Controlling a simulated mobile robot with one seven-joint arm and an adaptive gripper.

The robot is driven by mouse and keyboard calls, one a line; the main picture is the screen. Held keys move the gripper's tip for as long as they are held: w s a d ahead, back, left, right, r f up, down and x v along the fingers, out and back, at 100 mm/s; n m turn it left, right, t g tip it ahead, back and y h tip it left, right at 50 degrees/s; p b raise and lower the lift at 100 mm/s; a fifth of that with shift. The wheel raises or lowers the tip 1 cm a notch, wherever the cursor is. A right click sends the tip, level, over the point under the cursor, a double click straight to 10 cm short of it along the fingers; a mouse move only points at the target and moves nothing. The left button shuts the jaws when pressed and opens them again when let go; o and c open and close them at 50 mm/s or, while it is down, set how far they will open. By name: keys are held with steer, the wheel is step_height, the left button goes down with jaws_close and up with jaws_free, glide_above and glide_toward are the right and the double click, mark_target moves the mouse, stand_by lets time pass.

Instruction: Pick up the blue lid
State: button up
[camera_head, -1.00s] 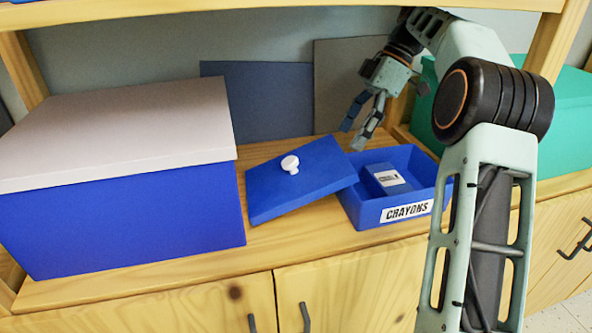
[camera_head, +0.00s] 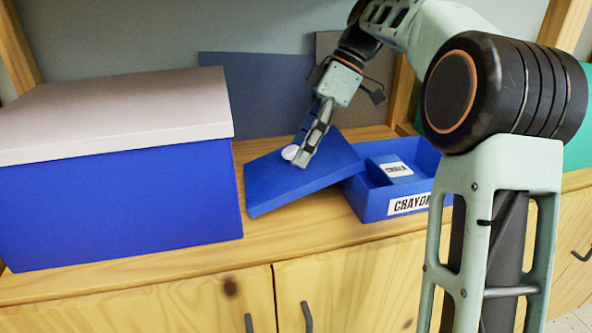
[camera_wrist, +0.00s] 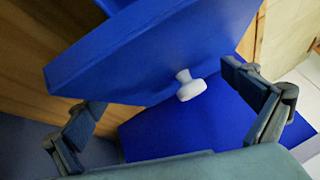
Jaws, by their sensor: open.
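The blue lid (camera_head: 270,185) leans tilted, its right side against the open crayon box (camera_head: 372,210) and its left corner low on the shelf. A white round knob (camera_head: 288,152) stands on its top face. My gripper (camera_head: 304,158) points down at the knob and partly covers it in the head view. In the wrist view the open fingers (camera_wrist: 165,105) lie on either side of the white knob (camera_wrist: 190,90), with the lid (camera_wrist: 150,60) behind it. I cannot tell whether either finger touches the knob or lid.
A large blue box with a pale lid (camera_head: 110,110) stands close on the left. The crayon box holds a small labelled pack (camera_head: 394,169). Dark panels (camera_head: 255,90) lean at the back. A green box (camera_head: 577,120) is at the right, partly behind my arm.

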steer(key=shift+a, duration=0.1)
steer(key=c, duration=1)
steer(key=shift+f, duration=0.1)
steer(key=c, duration=0.4)
steer(key=shift+o, duration=0.2)
steer(key=shift+s+f, duration=0.1)
steer(key=shift+r+p, duration=0.2)
steer(key=shift+p, duration=0.1)
